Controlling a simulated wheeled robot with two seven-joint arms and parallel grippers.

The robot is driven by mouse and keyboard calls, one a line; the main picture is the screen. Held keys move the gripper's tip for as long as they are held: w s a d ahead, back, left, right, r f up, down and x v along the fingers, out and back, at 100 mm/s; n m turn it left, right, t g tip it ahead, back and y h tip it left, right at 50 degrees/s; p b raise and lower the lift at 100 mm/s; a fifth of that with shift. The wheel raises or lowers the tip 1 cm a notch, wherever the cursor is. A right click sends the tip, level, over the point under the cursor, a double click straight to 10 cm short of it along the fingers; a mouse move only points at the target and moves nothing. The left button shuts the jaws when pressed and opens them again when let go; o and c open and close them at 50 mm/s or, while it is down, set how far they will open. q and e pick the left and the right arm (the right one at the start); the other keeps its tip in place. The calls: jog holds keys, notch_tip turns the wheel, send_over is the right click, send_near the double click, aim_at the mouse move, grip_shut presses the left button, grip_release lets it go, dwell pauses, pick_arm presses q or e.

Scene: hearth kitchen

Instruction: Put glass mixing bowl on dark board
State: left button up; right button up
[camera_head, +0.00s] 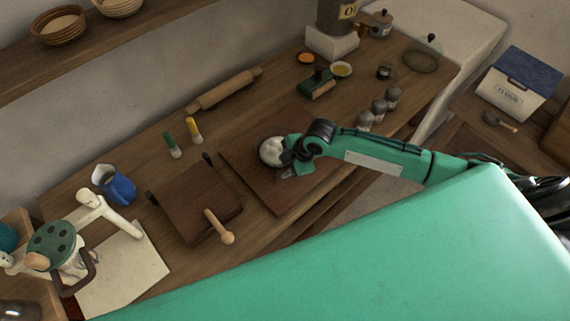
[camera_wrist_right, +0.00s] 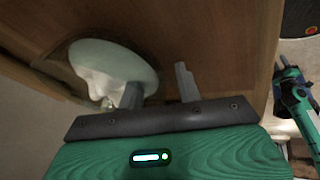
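The glass mixing bowl (camera_head: 271,151), clear-rimmed with a pale mass showing in it, is by my right gripper (camera_head: 288,171). It appears over the large dark board (camera_head: 245,160); I cannot tell whether it touches the board. In the wrist view the bowl (camera_wrist_right: 112,62) is left of the gripper (camera_wrist_right: 160,90). The fingers are apart, with bare brown wood showing between them. The left finger overlaps the bowl's near edge, but no grip on it shows. A small green and black arm part (camera_wrist_right: 295,100) at the right of the wrist view looks like my left arm; its finger state is unclear.
A smaller dark wooden piece (camera_head: 190,203) and a wooden mallet-like tool (camera_head: 220,228) lie left of the large board. My green body fills the foreground.

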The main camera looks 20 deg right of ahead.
jog(key=shift+r, duration=0.1)
jog(key=b+v, duration=0.2)
jog(key=v, duration=1)
dwell(0.4)
